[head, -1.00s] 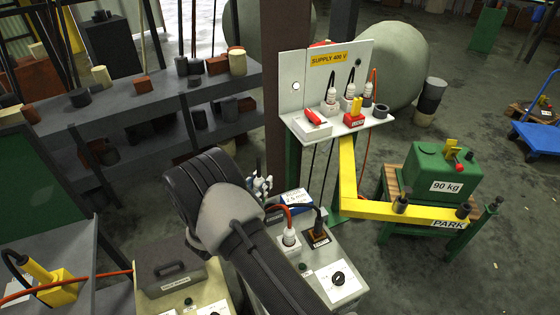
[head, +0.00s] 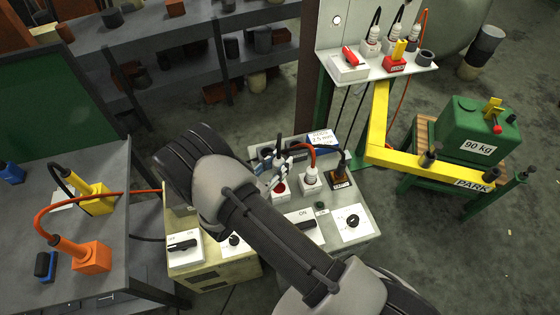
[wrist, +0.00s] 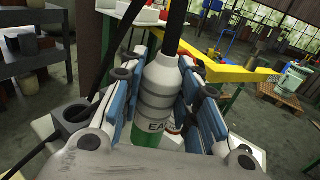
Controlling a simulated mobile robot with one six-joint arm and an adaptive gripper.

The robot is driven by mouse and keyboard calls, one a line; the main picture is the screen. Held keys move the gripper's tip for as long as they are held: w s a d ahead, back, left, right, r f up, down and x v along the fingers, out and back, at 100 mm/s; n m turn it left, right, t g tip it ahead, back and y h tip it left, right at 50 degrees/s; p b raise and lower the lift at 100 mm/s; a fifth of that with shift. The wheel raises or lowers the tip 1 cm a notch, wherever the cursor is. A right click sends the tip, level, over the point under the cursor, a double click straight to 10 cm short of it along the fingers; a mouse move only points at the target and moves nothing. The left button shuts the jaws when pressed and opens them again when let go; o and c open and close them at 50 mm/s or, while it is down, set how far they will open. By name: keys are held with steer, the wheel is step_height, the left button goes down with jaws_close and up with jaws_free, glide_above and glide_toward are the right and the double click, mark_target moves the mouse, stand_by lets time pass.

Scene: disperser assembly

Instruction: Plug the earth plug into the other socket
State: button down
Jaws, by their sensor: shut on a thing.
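The earth plug (wrist: 157,98) is a grey-white ribbed cylinder with a green lower band and a partly hidden label beginning "EA". My gripper (wrist: 155,75) is shut on it in the wrist view, a pad on each side, with a dark cable rising from its top. In the head view my gripper (head: 278,172) is over the left part of a grey socket box (head: 333,247). A small white socket with a red centre (head: 281,191) shows just below the fingers. The plug's lower end is hidden, so I cannot tell whether it touches a socket.
A white plug with a red cable (head: 310,179) and a black plug (head: 341,174) stand right beside my gripper. A supply shelf (head: 420,72) and yellow bar (head: 378,125) are behind right. Yellow (head: 95,200) and orange (head: 90,256) plugs stand on the left bench.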

steer(key=shift+f, duration=0.1)
steer(key=shift+f+b, duration=2.55)
steer(key=shift+f, duration=0.25)
steer(key=shift+f+b, duration=2.05)
steer(key=shift+b, duration=0.15)
steer(key=c, duration=1.1)
jaws_free()
steer(key=v, duration=1.2)
